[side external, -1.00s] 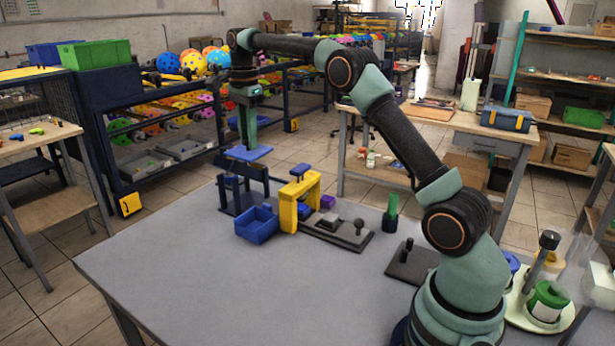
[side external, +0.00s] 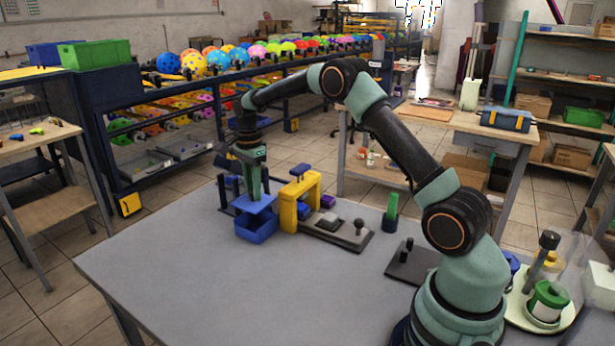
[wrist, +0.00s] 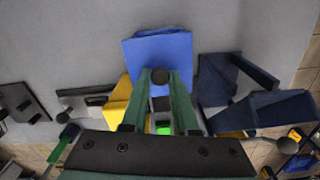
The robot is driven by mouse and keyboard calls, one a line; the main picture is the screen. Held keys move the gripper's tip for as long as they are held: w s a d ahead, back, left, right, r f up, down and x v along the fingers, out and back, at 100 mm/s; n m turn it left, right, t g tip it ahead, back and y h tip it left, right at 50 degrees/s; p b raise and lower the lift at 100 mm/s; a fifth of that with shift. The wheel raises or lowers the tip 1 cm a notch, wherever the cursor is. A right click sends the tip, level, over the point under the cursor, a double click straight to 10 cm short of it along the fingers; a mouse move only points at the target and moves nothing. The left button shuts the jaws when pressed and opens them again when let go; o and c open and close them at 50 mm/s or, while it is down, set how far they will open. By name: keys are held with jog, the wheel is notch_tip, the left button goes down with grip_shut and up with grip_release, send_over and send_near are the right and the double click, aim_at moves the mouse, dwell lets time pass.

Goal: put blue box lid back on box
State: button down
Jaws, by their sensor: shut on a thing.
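The blue lid (side external: 251,206) is a flat square plate. My gripper (side external: 254,192) is shut on it from above and holds it over the open blue box (side external: 256,231). The box stands on the grey table just left of the yellow frame. The lid hides part of the box's opening, and I cannot tell whether lid and box touch. In the wrist view my gripper (wrist: 160,76) has its two green fingers around a dark round knob, with the blue lid (wrist: 158,52) beyond and the box largely hidden beneath it.
The yellow frame (side external: 288,210) stands close to the right of the box. A dark blue rack (side external: 226,203) stands close behind and left. The table's front left is clear.

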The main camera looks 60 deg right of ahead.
aim_at(254, 202)
jog(key=shift+f, duration=1.7)
jog(key=shift+f, duration=0.7)
dwell(2.4)
jog(key=c, duration=0.6)
grip_release()
